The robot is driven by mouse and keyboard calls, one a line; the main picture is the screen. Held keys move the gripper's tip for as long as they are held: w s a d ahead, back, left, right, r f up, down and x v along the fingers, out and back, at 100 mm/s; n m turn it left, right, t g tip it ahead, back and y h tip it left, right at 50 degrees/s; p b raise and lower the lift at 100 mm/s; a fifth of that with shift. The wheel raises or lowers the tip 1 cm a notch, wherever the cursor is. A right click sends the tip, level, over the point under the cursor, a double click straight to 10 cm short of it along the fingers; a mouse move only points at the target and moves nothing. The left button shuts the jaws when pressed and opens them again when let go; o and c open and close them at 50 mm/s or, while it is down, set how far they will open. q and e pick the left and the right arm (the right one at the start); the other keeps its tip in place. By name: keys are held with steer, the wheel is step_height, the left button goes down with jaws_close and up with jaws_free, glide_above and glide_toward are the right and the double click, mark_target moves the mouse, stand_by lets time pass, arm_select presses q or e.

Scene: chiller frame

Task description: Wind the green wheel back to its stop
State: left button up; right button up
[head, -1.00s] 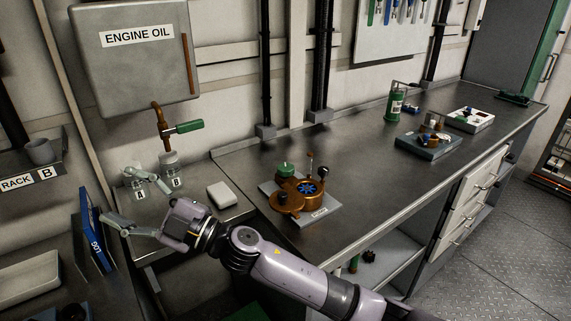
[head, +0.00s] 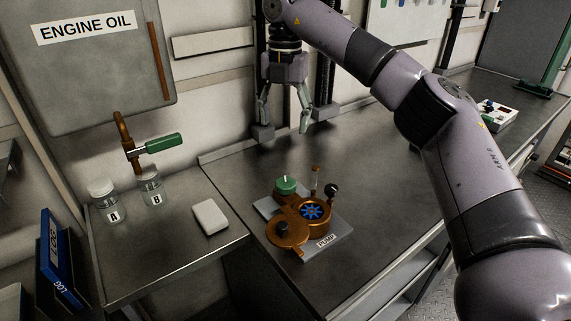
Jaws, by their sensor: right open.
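The green wheel (head: 286,185) is a small round knob with a pale mark on top, at the back left of the brown pump (head: 300,228). The pump sits on a grey base plate labelled PUMP (head: 338,244) on the dark metal bench. Its round cover lies to the left of an opening with a blue impeller (head: 312,211). My right gripper (head: 284,122) is open and empty, pointing down behind and above the wheel, clear of it. My left gripper is out of view.
A thin post (head: 315,180) and a black-knobbed lever (head: 331,191) stand beside the wheel. An oil tank (head: 90,80) with a green-handled tap (head: 164,143), jars A (head: 106,204) and B (head: 151,189), and a white block (head: 210,217) are at left. My right arm covers much of the right side.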

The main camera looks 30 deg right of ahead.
glide_above(286, 182)
step_height(286, 182, down, 9)
steer(key=shift+r+p, duration=0.1)
steer(key=shift+p, duration=0.35)
step_height(286, 182, down, 5)
steer(key=shift+s+r+p, duration=0.1)
steer(key=shift+r+p, duration=0.05)
steer(key=shift+p, duration=0.15)
step_height(286, 182, down, 2)
steer(key=shift+f, duration=0.35)
steer(key=c, duration=1.2)
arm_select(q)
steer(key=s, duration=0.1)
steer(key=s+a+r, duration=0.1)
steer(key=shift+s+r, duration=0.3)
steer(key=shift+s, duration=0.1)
arm_select(e)
steer(key=shift+o, duration=0.2)
